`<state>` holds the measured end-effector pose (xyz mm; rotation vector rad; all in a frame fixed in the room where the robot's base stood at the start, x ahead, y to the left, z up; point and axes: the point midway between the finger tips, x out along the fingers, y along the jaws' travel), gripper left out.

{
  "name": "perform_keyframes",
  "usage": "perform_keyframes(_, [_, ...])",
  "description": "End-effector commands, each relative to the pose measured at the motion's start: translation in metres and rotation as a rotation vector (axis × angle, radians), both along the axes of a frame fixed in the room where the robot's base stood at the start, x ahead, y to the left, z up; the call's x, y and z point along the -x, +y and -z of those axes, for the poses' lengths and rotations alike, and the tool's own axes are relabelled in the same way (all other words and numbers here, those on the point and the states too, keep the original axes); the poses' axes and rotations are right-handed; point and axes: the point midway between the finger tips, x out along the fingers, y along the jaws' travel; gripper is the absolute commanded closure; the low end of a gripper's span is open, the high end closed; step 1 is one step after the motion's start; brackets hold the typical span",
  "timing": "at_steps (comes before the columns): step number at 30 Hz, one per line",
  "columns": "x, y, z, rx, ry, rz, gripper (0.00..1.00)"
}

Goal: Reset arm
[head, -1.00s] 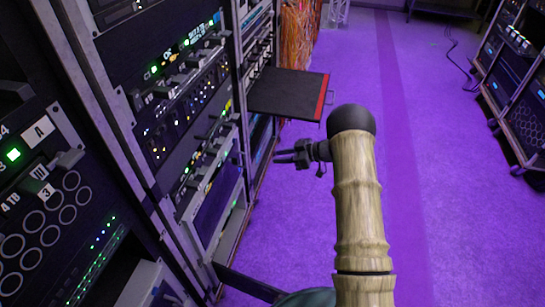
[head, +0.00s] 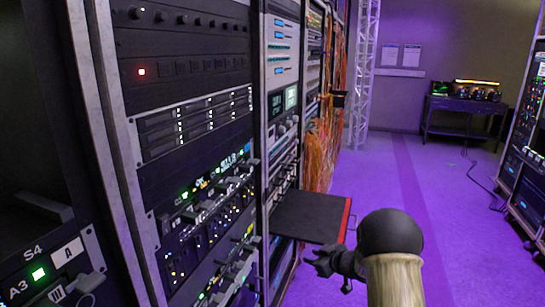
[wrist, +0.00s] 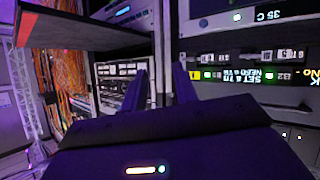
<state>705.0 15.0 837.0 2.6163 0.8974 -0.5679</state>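My gripper (head: 314,262) is at the end of my wood-coloured arm in the head view, in front of the rack's lower part and just below the black pull-out shelf (head: 308,216). In the wrist view its two fingers (wrist: 160,82) stand apart with nothing between them, so it is open and empty. The fingers point toward the equipment rack (wrist: 245,55), whose labels look upside down in this view. I cannot tell the exact gap between the fingertips and the rack face.
Tall equipment racks (head: 205,110) line the left side. The shelf with a red edge juts into the aisle. Orange cables (head: 325,150) hang beyond it near a white truss (head: 364,75). The purple floor (head: 450,210) is open; another rack (head: 527,150) and a table (head: 465,112) stand farther off.

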Motion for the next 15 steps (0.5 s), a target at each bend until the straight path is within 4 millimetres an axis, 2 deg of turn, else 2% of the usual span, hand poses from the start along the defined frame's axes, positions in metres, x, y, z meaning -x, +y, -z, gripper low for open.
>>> perform_keyframes(1, [0.006, -0.005, -0.015, 0.021, 0.008, 0.071, 0.71])
perform_keyframes(3, [0.017, -0.015, -0.028, 0.050, 0.034, 0.171, 0.71])
perform_keyframes(5, [0.030, -0.023, -0.037, 0.074, 0.067, 0.252, 0.71])
perform_keyframes(8, [0.060, -0.034, -0.048, 0.108, 0.140, 0.375, 0.71])
perform_keyframes(11, [0.099, -0.041, -0.055, 0.133, 0.235, 0.481, 0.71])
perform_keyframes(15, [0.167, -0.044, -0.058, 0.157, 0.396, 0.601, 0.71])
